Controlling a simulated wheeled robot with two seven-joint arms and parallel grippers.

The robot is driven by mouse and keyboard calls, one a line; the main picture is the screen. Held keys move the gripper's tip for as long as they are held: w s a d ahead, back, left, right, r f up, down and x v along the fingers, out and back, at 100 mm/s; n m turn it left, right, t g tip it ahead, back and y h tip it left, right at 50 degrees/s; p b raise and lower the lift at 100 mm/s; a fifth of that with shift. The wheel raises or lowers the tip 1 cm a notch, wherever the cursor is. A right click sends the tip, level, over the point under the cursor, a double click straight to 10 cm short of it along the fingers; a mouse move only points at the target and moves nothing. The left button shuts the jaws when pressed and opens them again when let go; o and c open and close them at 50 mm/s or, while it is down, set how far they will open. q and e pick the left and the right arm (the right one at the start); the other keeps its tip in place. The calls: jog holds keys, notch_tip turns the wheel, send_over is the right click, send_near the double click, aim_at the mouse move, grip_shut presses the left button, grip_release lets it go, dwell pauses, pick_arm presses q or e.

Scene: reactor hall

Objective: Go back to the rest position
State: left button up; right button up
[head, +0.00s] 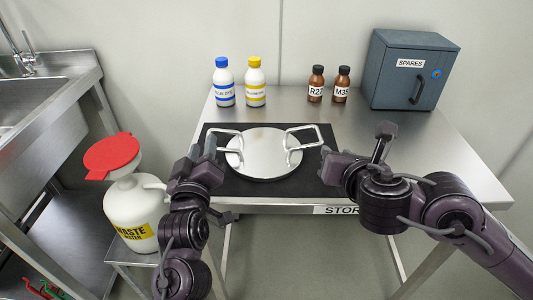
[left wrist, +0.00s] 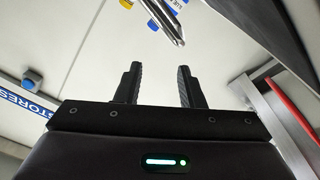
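My left gripper (head: 203,148) is over the front left of the black mat, just left of the round metal lid. In the left wrist view its two fingers (left wrist: 159,70) stand apart with nothing between them. My right gripper (head: 326,155) is at the right edge of the mat, near the lid's right handle but apart from it. Its fingers are too small and overlapped to tell how far apart they are. The lid (head: 264,155) has two bent handles and lies flat on the black mat (head: 265,187).
The metal table (head: 440,160) also holds a blue-capped bottle (head: 224,84), a yellow-capped bottle (head: 255,84), brown bottles (head: 316,84) (head: 341,85) and a SPARES box (head: 409,72). A white waste container (head: 131,208) with a red funnel lid stands left, beside a sink (head: 30,90).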

pick_arm(q)
jog(key=shift+o, duration=0.5)
jog(key=o, duration=0.9)
jog(key=shift+o, duration=0.2)
jog(key=s, duration=0.3)
jog(key=s+p, duration=0.1)
jog(key=s, duration=0.3)
jog(key=shift+d+f, duration=0.1)
jog(key=shift+f, duration=0.1)
pick_arm(e)
jog(key=shift+r, duration=0.5)
jog(key=o, duration=1.1)
pick_arm(q)
jog(key=shift+r, duration=0.1)
